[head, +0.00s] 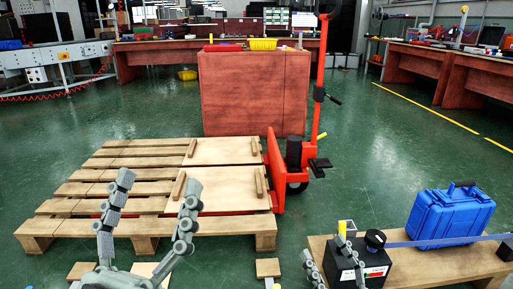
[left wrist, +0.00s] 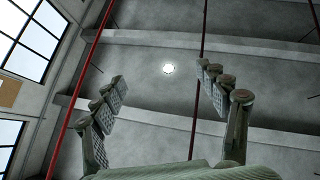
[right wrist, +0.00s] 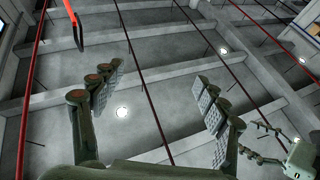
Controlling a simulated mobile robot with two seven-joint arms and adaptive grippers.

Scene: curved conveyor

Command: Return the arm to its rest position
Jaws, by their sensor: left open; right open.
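My left gripper (head: 155,190) stands at the lower left of the head view, fingers pointing up and spread, in front of the wooden pallet. In the left wrist view its fingers (left wrist: 160,82) are apart with nothing between them. My left gripper also shows at the right edge of the right wrist view (right wrist: 262,140). Both wrist views face the ceiling.
A wooden pallet (head: 110,189) lies on a red pallet jack (head: 277,175). At the lower right, a wooden bench (head: 425,264) bears a blue case (head: 450,213) and the black box (head: 372,268). A red-brown cabinet (head: 254,92) stands behind. Green floor is clear at centre right.

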